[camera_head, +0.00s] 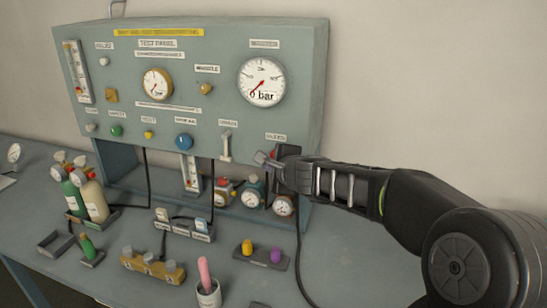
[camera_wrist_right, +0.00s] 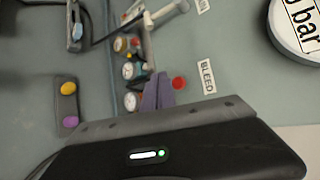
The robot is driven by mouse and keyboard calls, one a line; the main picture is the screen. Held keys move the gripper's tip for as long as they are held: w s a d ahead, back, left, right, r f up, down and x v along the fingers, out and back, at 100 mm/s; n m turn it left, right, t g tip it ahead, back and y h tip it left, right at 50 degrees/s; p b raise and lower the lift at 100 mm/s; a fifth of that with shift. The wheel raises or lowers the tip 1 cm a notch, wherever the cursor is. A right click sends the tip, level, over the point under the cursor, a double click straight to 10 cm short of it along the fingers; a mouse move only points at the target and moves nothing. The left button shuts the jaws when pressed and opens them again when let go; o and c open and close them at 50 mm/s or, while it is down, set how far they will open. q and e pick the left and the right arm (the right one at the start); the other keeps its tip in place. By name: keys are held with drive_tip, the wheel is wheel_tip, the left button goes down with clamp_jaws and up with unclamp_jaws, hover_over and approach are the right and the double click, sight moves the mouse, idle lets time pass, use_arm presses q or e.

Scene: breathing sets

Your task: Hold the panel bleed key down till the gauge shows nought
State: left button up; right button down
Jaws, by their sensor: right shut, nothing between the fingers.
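The grey-green test panel (camera_head: 225,60) stands at the back of the bench. The red bleed key (camera_wrist_right: 179,83) shows beside the "BLEED" label (camera_wrist_right: 207,77) in the right wrist view. In the head view my gripper mostly hides it. My right gripper (camera_head: 268,160) is shut and empty, its fingertips close to the panel's lower right. In the wrist view the fingertips (camera_wrist_right: 158,80) lie just beside the red key; I cannot tell whether they touch it. My left gripper is not in view.
Small gauges (camera_head: 284,205) stand under the panel, just below my right gripper. A tray with yellow and purple pieces (camera_head: 262,254), a cup with a pink stick (camera_head: 208,293) and green and tan cylinders (camera_head: 94,200) stand on the bench. The bench's right part is mostly clear.

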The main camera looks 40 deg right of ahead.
drive_tip(key=shift+s+a, duration=0.55)
drive_tip(key=shift+a, duration=0.2)
drive_tip(key=shift+s+a, duration=0.5)
drive_tip(key=shift+a, duration=0.25)
